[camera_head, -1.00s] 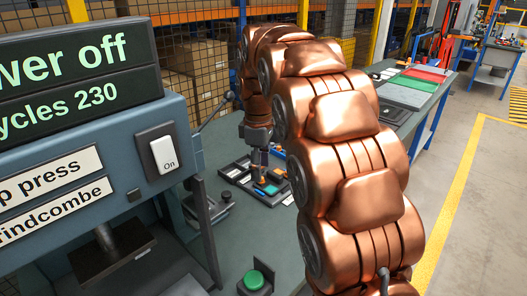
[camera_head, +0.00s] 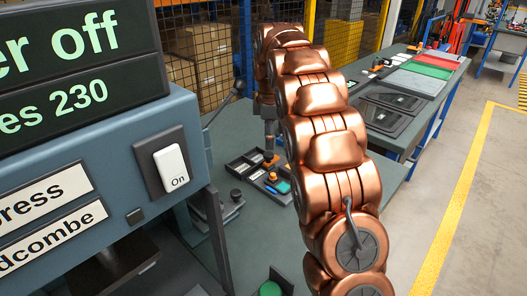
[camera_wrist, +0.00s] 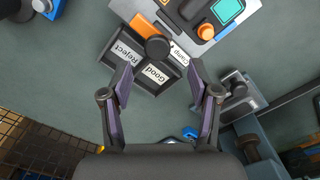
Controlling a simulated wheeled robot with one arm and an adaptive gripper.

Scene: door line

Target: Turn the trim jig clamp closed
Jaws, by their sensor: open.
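The trim jig (camera_wrist: 187,18) is a light grey plate at the top of the wrist view, with a teal piece (camera_wrist: 227,10) and an orange knob (camera_wrist: 206,32). A label reading "Clamp" (camera_wrist: 180,55) sits at its lower edge. Beside the label is a round dark knob (camera_wrist: 157,47) with an orange bar (camera_wrist: 146,25), seemingly the clamp. My gripper (camera_wrist: 160,72) is open and empty, its fingertips on either side below the knob in the picture, apart from it. In the head view my gripper (camera_head: 269,138) hangs above the bench; the jig (camera_head: 274,184) is partly hidden by my arm.
Dark trays marked Reject (camera_wrist: 130,52) and Good (camera_wrist: 154,75) lie beside the jig. The press (camera_head: 120,190) with its On switch (camera_head: 172,165) fills the left. A green button (camera_head: 270,288) stands at the front. A second bench (camera_head: 400,100) is behind my arm.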

